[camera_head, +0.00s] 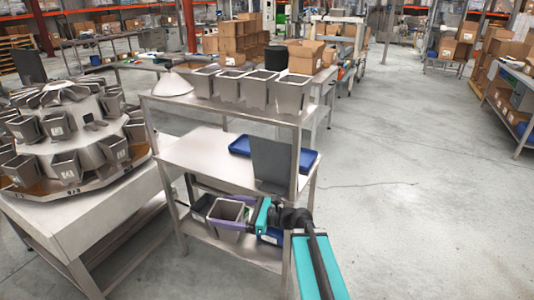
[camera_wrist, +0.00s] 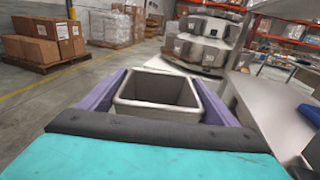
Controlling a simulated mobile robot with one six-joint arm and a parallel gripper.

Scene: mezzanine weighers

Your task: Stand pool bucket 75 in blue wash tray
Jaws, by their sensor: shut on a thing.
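A grey metal bucket (camera_head: 229,211) with a square open top is held upright between the purple fingers of my gripper (camera_head: 227,212). In the wrist view the same bucket (camera_wrist: 158,112) sits between both fingers and looks empty inside. No number on it can be read. In the head view it is in front of the weigher bench, near the lower shelf; whether it touches anything below is unclear. A blue tray (camera_head: 240,144) lies on the bench's middle shelf, partly hidden behind a dark upright panel (camera_head: 272,164).
The round multihead weigher (camera_head: 90,135) is at the left. Another blue item (camera_head: 270,237) is on the lower shelf, partly hidden by my arm. Open floor (camera_head: 400,190) lies to the right.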

